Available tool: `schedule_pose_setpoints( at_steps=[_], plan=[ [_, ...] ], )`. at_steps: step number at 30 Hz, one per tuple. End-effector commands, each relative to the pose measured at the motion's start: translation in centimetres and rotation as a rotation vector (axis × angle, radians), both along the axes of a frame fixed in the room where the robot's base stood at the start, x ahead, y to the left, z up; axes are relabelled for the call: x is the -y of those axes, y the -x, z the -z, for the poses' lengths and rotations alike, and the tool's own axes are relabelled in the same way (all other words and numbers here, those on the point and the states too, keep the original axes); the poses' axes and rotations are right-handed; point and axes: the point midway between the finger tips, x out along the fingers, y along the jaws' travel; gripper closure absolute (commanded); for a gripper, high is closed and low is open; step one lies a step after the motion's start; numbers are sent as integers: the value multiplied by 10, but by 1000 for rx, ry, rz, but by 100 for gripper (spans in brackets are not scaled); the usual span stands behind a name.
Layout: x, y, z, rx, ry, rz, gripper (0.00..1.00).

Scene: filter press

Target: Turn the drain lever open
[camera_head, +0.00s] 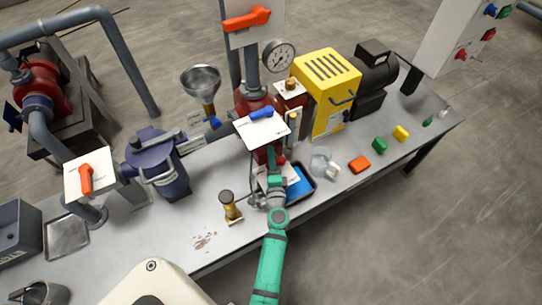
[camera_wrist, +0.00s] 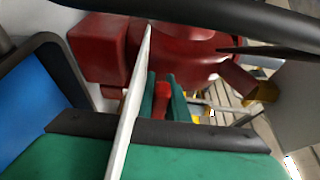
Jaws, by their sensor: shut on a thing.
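My gripper (camera_head: 272,156) reaches in below a white plate (camera_head: 252,132) at the red press body (camera_head: 256,102). In the wrist view its two green fingers (camera_wrist: 163,84) are shut on a small red handle (camera_wrist: 163,91), which looks like the drain lever. The handle sits under the red body (camera_wrist: 178,48); its far end and pivot are hidden. In the head view the arm and plate mostly cover the handle. A blue lever (camera_head: 262,114) lies on the white plate, apart from my gripper.
A dark-rimmed tray with a blue inside (camera_head: 301,184) stands right beside my gripper. A brass-coloured post (camera_head: 230,206) stands to the left, a clear piece (camera_head: 324,165) to the right. A yellow box (camera_head: 328,90) stands behind. The bench front is mostly free.

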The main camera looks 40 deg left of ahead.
Motion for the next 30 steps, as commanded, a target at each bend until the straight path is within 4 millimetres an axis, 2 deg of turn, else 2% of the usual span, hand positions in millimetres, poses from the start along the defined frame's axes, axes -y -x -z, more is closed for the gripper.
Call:
schedule_pose_setpoints(
  at_steps=[3,4,6,20,30],
  plan=[
    [0,0,0,0,0,-1,100],
    [0,0,0,0,0,-1,79],
    [0,0,0,0,0,-1,67],
    [1,1,1,-1,1,-29,67],
    [3,7,1,-1,1,-204,67]
  ],
)
